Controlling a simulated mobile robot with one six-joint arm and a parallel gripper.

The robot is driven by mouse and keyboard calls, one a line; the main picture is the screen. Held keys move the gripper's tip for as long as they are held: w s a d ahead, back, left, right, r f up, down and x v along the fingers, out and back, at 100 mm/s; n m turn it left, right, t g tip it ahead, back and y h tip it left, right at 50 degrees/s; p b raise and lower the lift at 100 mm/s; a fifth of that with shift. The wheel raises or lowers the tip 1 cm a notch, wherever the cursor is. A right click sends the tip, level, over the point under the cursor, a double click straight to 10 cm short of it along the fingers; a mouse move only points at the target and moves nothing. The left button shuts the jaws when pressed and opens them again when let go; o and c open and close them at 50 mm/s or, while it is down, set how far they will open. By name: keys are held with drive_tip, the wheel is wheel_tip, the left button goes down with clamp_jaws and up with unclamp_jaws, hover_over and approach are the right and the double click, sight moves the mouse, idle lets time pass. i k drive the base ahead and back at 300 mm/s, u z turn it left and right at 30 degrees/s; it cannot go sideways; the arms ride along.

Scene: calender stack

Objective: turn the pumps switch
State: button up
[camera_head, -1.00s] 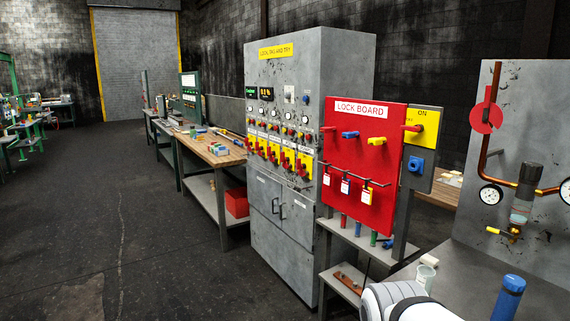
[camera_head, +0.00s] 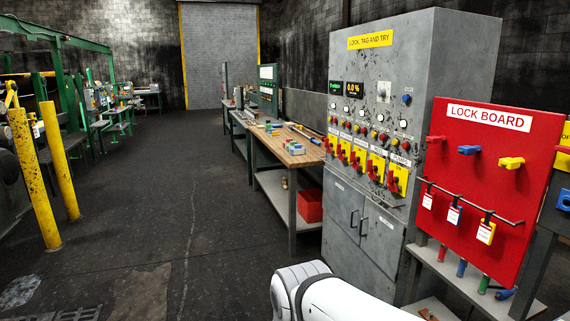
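The grey cabinet (camera_head: 455,60) with the yellow "LOCK, TAG AND TRY" sign stands right of centre in the head view. A row of red switch handles on yellow plates (camera_head: 397,178) runs across its front, with small white labels above them. The labels are too small to read surely, so I cannot tell which switch is the pumps one. Small knobs and lamps sit above the row. My gripper is not in view; only a white link of my arm shows at the bottom, in front of the cabinet's lower part.
A red lock board (camera_head: 545,130) with coloured locks and hanging tags stands right of the cabinet. A wooden-topped workbench (camera_head: 283,148) stands to its left, with a red bin (camera_head: 309,205) on the lower shelf. Yellow posts (camera_head: 35,180) stand far left. The dark floor between is clear.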

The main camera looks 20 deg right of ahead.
sight(392, 186)
drive_tip(key=i, duration=1.3)
drive_tip(key=z, duration=0.85)
drive_tip(key=i, duration=0.45)
drive_tip(key=z, duration=0.35)
drive_tip(key=k, duration=0.7)
drive_tip(key=z, duration=0.25)
drive_tip(key=i, duration=0.7)
drive_tip(key=u, duration=0.05)
